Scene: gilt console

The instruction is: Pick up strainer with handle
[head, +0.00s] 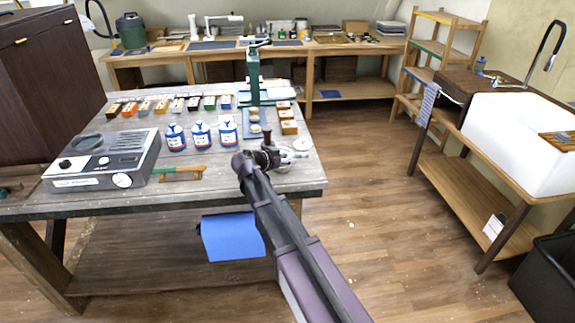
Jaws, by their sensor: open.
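My gripper (274,156) is at the end of my dark arm, over the right front corner of the grey wooden workbench (225,188). A small pale round thing (301,144), perhaps the strainer with handle, lies just right of the gripper. The gripper hides part of this area, so I cannot make out a mesh or handle, or tell whether they touch. The gripper is open, with nothing visibly held.
Blue-and-white bottles (200,135), a grey radio-like box (105,158) and a green-handled tool (180,172) are on the bench. A green press (253,80) stands behind. A white sink (515,140) is at right, with open floor between.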

